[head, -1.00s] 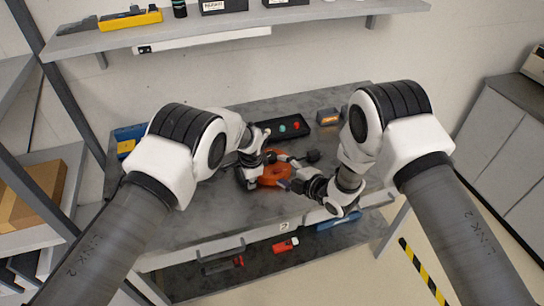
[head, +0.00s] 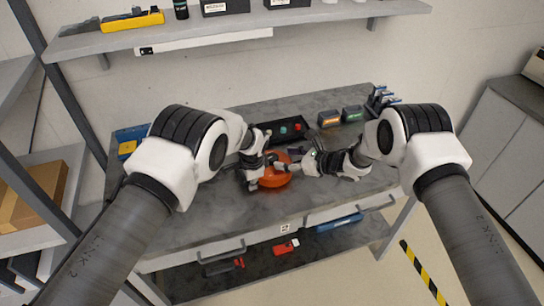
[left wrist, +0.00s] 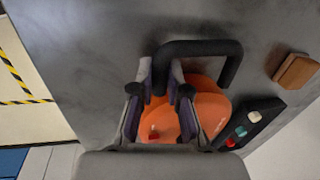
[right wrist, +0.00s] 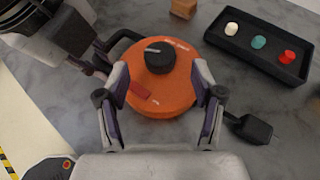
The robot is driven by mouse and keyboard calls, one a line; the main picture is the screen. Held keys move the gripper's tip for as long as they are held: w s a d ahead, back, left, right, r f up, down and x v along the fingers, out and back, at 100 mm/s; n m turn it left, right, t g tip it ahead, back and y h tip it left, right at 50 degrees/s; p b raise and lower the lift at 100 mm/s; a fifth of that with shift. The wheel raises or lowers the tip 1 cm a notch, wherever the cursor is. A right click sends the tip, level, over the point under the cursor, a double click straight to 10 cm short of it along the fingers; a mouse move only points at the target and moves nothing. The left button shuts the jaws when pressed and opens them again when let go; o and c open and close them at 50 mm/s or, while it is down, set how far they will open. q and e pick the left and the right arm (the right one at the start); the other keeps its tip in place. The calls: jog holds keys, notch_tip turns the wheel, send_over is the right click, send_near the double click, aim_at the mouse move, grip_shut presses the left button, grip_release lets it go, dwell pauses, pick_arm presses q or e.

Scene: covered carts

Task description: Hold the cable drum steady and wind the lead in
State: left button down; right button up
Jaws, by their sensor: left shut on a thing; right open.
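The orange cable drum (head: 277,177) lies on the grey cart top, and it shows clearly in the right wrist view (right wrist: 158,98). It has a black knob (right wrist: 160,57) on its face. My left gripper (head: 260,170) is shut on the drum's black handle (left wrist: 205,47) at its left side. My right gripper (right wrist: 160,75) is open over the drum, its fingers apart to either side of the knob; contact cannot be told. A black plug (right wrist: 250,128) lies right of the drum, with only a short piece of lead showing.
A black tray (right wrist: 262,57) with white, teal and red pieces stands behind the drum. A blue-and-yellow box (head: 128,143) is at the left. The front cart top is clear.

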aim_at(272, 156)
jog(key=x, duration=0.6)
jog(key=c, duration=1.2)
jog(key=shift+o, duration=0.2)
jog(key=shift+w+a+t, duration=0.1)
jog(key=shift+t, duration=0.2)
jog(key=shift+a+m+t+h, duration=0.1)
jog(key=shift+m+t+h, duration=1.1)
jog(key=shift+m, duration=0.4)
jog(key=shift+m+t+h, duration=0.9)
jog(key=shift+m+h, duration=0.5)
